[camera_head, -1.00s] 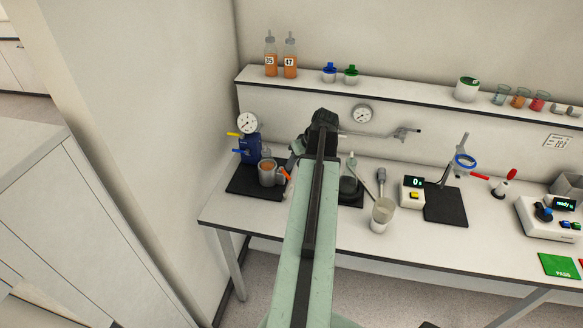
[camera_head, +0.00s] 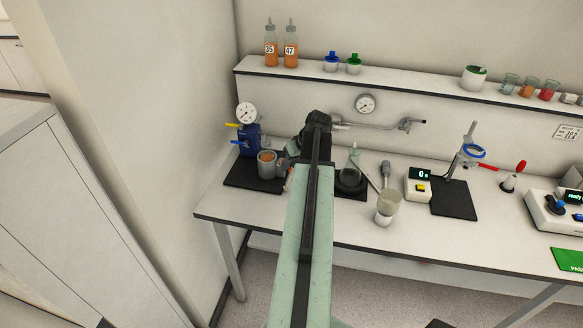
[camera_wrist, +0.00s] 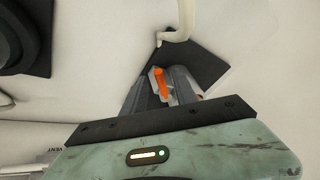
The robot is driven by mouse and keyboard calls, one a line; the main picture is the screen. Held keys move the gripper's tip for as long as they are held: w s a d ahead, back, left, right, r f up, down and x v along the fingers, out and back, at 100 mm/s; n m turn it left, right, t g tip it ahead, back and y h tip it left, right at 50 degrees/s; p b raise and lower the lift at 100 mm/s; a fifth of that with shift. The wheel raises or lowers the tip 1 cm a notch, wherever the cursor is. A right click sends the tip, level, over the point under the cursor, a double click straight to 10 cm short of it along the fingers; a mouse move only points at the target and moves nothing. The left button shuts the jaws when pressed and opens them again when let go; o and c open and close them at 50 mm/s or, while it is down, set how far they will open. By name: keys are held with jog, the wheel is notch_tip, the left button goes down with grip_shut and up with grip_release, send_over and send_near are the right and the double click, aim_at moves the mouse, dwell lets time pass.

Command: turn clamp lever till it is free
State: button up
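The orange clamp lever (camera_wrist: 160,84) shows between the two dark fingers of my gripper (camera_wrist: 166,76) in the wrist view. The fingers lie close on both sides of it; I cannot tell whether they press on it. In the head view only a small bit of the lever (camera_head: 287,184) shows, beside a grey cup (camera_head: 267,170) with orange content on a dark mat (camera_head: 240,176). My arm hides most of my gripper and the clamp there.
A blue device (camera_head: 249,137) with a gauge (camera_head: 246,112) and yellow and blue handles stands behind the cup. The bench front left is clear.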

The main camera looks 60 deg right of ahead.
grip_shut()
dwell(1.3)
